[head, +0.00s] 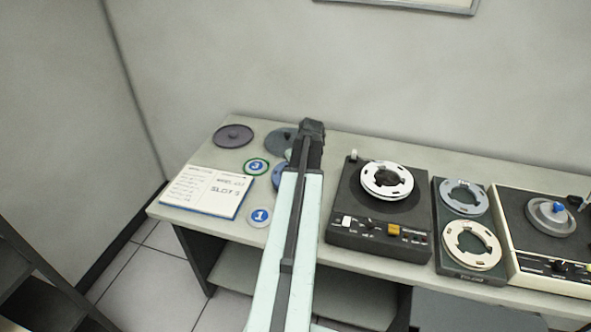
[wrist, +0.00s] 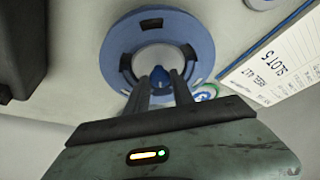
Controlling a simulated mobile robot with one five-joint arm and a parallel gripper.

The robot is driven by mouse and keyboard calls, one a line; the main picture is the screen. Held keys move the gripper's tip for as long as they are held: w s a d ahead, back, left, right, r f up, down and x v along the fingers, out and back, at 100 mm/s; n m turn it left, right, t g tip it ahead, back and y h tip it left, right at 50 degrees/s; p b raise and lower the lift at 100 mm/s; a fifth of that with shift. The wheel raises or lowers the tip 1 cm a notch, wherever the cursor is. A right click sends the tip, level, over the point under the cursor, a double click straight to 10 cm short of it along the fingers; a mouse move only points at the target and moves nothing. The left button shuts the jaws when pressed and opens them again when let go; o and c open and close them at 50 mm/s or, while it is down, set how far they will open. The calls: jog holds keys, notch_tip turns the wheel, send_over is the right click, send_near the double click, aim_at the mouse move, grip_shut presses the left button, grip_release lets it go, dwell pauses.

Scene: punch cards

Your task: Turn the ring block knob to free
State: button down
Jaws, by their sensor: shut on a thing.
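In the wrist view my gripper (wrist: 162,78) is over a blue ring (wrist: 196,38) with dark notches, lying on the table. In the head view my arm hides most of the blue ring (head: 279,178). Another small blue knob (head: 557,207) tops the grey disc on the far-right machine. I cannot tell which knob belongs to the ring block.
An open booklet (head: 207,192) marked SLOT lies at left, near a disc marked 3 (head: 256,167) and a disc marked 1 (head: 259,217). A black tape machine (head: 380,210) stands right of my arm. A dark tray with two reels (head: 469,252) is beyond it.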

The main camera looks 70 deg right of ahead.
jog(key=c, duration=1.1)
grip_release()
jog(key=p+v, duration=0.7)
jog(key=shift+r, duration=0.35)
jog(key=shift+s, duration=0.15)
